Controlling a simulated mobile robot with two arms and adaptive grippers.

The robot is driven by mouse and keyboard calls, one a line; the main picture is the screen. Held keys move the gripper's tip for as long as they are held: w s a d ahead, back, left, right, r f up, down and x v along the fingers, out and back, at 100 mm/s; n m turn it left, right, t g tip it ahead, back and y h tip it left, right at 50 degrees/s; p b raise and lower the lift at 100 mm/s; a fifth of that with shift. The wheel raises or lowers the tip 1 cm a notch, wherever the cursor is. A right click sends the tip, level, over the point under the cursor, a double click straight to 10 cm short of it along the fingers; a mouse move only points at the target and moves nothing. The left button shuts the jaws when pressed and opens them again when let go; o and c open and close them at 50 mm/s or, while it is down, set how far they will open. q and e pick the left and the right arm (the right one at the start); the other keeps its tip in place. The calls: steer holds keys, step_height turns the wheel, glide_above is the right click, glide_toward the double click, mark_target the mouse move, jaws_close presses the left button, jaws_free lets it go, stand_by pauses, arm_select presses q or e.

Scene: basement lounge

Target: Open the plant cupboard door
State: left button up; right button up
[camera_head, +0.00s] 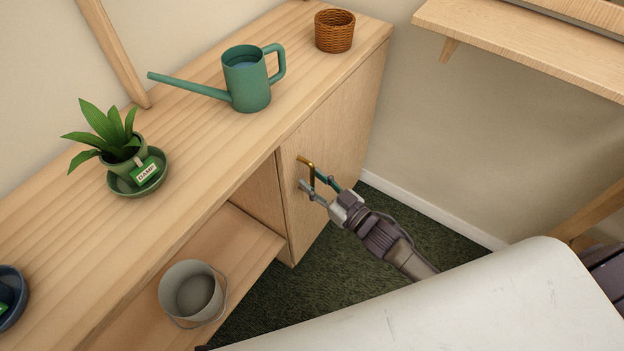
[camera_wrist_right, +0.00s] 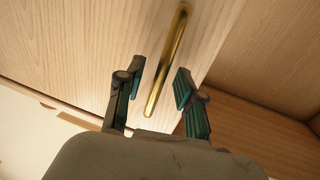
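The plant cupboard door (camera_head: 345,125) is a pale wood panel at the right end of the long wooden cupboard, and it looks shut. A brass bar handle (camera_head: 311,172) stands upright near the door's left edge. In the right wrist view the handle (camera_wrist_right: 167,62) runs between the fingers of my right gripper (camera_wrist_right: 158,92). My right gripper (camera_head: 313,184) is open, with one finger on each side of the handle and a gap visible on both sides. My left gripper is not in view.
On the cupboard top (camera_head: 205,150) stand a potted plant (camera_head: 122,150), a green watering can (camera_head: 247,80) and a wicker basket (camera_head: 334,31). Dark green carpet (camera_head: 345,262) lies before the door. A wall shelf (camera_head: 520,45) is at upper right.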

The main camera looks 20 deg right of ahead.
steer(key=shift+w+a, duration=0.25)
steer(key=shift+w, duration=0.2)
jaws_close()
